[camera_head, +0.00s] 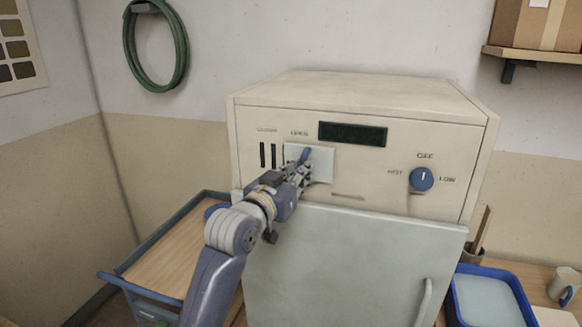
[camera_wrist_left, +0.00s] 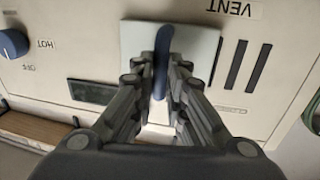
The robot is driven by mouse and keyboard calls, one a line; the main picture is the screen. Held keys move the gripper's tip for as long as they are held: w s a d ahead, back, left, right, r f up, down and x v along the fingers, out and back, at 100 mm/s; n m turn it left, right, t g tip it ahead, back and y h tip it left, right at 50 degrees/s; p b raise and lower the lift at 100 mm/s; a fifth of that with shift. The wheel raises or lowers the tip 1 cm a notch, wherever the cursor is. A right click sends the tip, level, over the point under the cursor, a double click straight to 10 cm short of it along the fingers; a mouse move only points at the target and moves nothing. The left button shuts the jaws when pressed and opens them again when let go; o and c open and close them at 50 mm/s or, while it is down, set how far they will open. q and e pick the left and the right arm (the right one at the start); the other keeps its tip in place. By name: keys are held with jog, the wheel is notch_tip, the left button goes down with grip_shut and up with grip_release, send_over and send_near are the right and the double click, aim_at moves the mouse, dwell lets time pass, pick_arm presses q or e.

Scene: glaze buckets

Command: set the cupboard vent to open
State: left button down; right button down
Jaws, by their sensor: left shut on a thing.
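The cupboard (camera_head: 345,93) is a cream cabinet with a pale door below its front panel. Its vent has a pale sliding plate (camera_head: 323,165) with a blue upright handle (camera_head: 305,155), just under the OPEN label. Two dark vent slots (camera_head: 267,155) show uncovered left of the plate, under the other label. In the left wrist view, turned upside down, the plate (camera_wrist_left: 203,45) and slots (camera_wrist_left: 245,67) lie side by side. My left gripper (camera_wrist_left: 162,75) is shut on the blue handle (camera_wrist_left: 161,58). Whether the plate covers further slots is hidden.
A blue dial (camera_head: 422,179) and dark display (camera_head: 352,134) are on the same panel, to the right. A wooden-topped cart (camera_head: 165,262) stands lower left. A blue tray (camera_head: 458,302) and a mug (camera_head: 563,284) are lower right. A green hose (camera_head: 183,55) hangs on the wall.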

pick_arm(q)
jog(key=shift+f+h, duration=0.1)
jog(key=shift+h, duration=0.2)
jog(key=c, duration=1.9)
grip_release()
jog(key=shift+s+d, duration=0.1)
jog(key=shift+d, duration=0.05)
jog(key=o, duration=0.3)
jog(key=shift+d, duration=0.2)
jog(key=v, duration=1.2)
pick_arm(e)
jog(key=shift+a, duration=0.5)
